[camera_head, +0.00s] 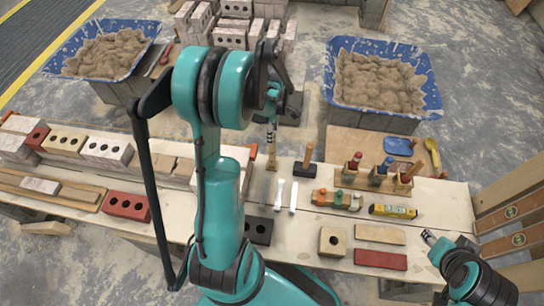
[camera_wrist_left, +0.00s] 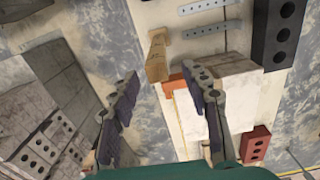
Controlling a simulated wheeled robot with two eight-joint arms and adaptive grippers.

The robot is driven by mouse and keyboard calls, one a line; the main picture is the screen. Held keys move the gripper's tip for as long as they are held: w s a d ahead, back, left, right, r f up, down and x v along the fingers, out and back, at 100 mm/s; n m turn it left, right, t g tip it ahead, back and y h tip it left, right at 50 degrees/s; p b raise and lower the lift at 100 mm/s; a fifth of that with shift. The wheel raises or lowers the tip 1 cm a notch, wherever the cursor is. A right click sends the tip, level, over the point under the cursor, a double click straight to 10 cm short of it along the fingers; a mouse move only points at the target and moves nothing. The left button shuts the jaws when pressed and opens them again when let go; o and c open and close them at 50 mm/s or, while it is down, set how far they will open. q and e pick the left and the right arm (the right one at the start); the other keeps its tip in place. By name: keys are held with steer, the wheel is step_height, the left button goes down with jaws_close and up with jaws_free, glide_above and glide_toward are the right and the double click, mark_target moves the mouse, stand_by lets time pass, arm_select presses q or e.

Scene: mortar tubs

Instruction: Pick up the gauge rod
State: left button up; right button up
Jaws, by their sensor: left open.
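A short wooden piece (camera_head: 272,160), probably the gauge rod, is on the far side of the bench, just beyond the pale metal strips. It also shows in the left wrist view (camera_wrist_left: 157,58), ahead of the jaws and roughly between them. No marks on it are readable. My left gripper (camera_head: 270,136) hangs just above and beyond it in the head view. In the wrist view the left gripper's fingers (camera_wrist_left: 162,105) are wide apart with nothing between them. My right gripper (camera_head: 430,238) is at the right front of the bench, too small to judge.
Perforated metal strips (camera_wrist_left: 205,30) and a black brick (camera_wrist_left: 278,30) lie close by. A hammer (camera_head: 305,165), a yellow level (camera_head: 393,211) and loose bricks are to the right. Blue mortar tubs (camera_head: 432,95) stand behind the bench. Pale bricks (camera_head: 105,150) line the left.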

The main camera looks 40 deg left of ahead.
mark_target(272, 152)
arm_select(q)
steer(key=shift+a+f, duration=0.2)
steer(key=shift+f, duration=0.15)
step_height(272, 152, down, 2)
steer(key=shift+b, duration=0.45)
steer(key=f+b, duration=0.1)
steer(key=f, duration=0.1)
steer(key=f+b, duration=0.1)
steer(key=f, duration=0.2)
steer(key=shift+w+f, duration=0.2)
steer(key=shift+f, duration=0.05)
jaws_close()
